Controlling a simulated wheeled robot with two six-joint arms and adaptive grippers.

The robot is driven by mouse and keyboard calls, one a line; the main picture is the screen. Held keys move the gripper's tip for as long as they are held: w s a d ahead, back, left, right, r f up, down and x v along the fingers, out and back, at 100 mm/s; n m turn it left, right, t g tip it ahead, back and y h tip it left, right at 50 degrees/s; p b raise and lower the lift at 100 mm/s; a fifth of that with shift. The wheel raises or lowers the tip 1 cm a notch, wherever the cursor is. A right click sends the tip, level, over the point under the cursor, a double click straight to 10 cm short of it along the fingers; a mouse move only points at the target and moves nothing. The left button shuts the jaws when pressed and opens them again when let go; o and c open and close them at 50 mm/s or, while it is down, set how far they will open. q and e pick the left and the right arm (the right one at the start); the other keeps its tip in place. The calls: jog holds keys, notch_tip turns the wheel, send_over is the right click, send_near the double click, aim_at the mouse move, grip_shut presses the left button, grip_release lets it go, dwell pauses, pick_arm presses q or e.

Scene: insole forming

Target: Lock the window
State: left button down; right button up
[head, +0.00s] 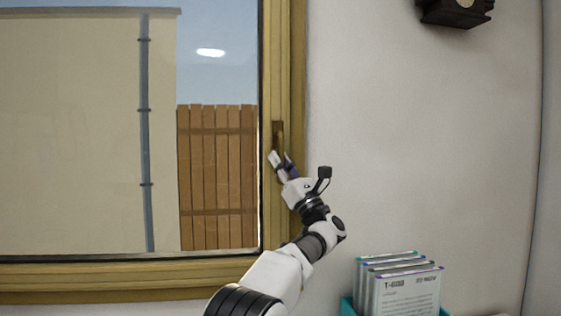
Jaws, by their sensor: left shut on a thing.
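The window (288,60) has a yellow-brown wooden frame and fills the left of the head view. Its handle (278,131) is a dark brown upright piece on the right side of the frame. My left gripper (281,159) has come up from below and is at the lower end of the handle. Its fingers are shut on the handle and hide its lower part. The handle looks roughly vertical, but I cannot tell its exact angle behind the fingers. My right gripper is not in view.
A teal holder (347,307) with several upright cards or booklets (407,293) stands at the lower right. A dark clock-like object (455,12) hangs at the top right. The pale wall (420,140) between them is bare. A fence and a building show through the glass.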

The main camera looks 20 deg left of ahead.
pick_arm(q)
jog(key=shift+s+r, duration=0.1)
jog(key=shift+r, duration=0.2)
jog(key=c, duration=1.1)
grip_release()
jog(key=shift+d+f, duration=0.1)
jog(key=shift+d, duration=0.05)
jog(key=shift+f, duration=0.15)
jog(key=shift+d+f, duration=0.15)
jog(key=shift+f, duration=0.1)
jog(key=v, duration=1.1)
jog(key=shift+d, duration=0.15)
